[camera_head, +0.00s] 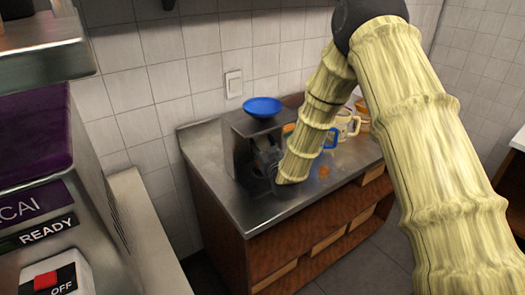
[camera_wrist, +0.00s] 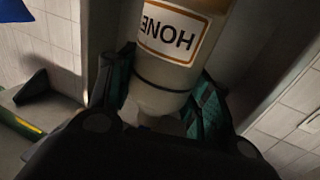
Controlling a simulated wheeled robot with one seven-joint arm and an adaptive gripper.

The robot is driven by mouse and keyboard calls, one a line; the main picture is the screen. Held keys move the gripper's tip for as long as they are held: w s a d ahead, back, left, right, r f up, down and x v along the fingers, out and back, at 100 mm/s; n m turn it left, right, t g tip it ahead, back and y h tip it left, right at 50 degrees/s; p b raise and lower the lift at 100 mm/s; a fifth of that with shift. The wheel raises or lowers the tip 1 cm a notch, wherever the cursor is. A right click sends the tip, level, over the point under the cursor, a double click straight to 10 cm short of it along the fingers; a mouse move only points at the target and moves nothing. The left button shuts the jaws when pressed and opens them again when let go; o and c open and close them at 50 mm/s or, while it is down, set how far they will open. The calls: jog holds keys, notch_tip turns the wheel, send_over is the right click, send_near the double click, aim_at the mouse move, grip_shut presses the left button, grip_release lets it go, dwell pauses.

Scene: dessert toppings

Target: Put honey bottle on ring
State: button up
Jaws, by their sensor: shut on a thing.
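The honey bottle (camera_wrist: 165,72) fills the upper middle of the wrist view. It is pale, with an orange-edged white label whose letters read upside down in that view. My gripper (camera_wrist: 160,92) is shut on it, with a dark green finger pad on each side near its narrower end. In the head view my gripper (camera_head: 266,165) is at the steel stand (camera_head: 236,135) on the counter, mostly hidden behind my forearm. The bottle cannot be made out there. I cannot clearly make out the ring in either view, nor whether the bottle touches it.
A blue bowl (camera_head: 262,107) sits on top of the stand. Pale mugs (camera_head: 346,124) and an orange item (camera_head: 363,112) stand to the right on the steel counter (camera_head: 290,205). The counter's front left is clear. A tiled wall (camera_head: 200,60) rises behind.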

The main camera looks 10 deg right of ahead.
jog(key=shift+f+p, duration=0.4)
jog(key=shift+f, duration=1.1)
jog(key=shift+f, duration=0.2)
jog(key=o, duration=1.3)
jog(key=shift+c, duration=0.2)
jog(key=shift+r, duration=0.15)
jog(key=shift+r, duration=0.15)
jog(key=s+b, duration=0.1)
jog(key=s, duration=0.2)
jog(key=s+b, duration=0.1)
jog(key=s, duration=0.3)
jog(key=s+d+b, duration=0.1)
jog(key=s, duration=0.2)
jog(key=shift+s+d+f, duration=0.1)
jog(key=shift+s+f, duration=0.1)
jog(key=shift+s, duration=0.1)
jog(key=shift+s+d+r, duration=0.1)
jog(key=shift+s, duration=0.6)
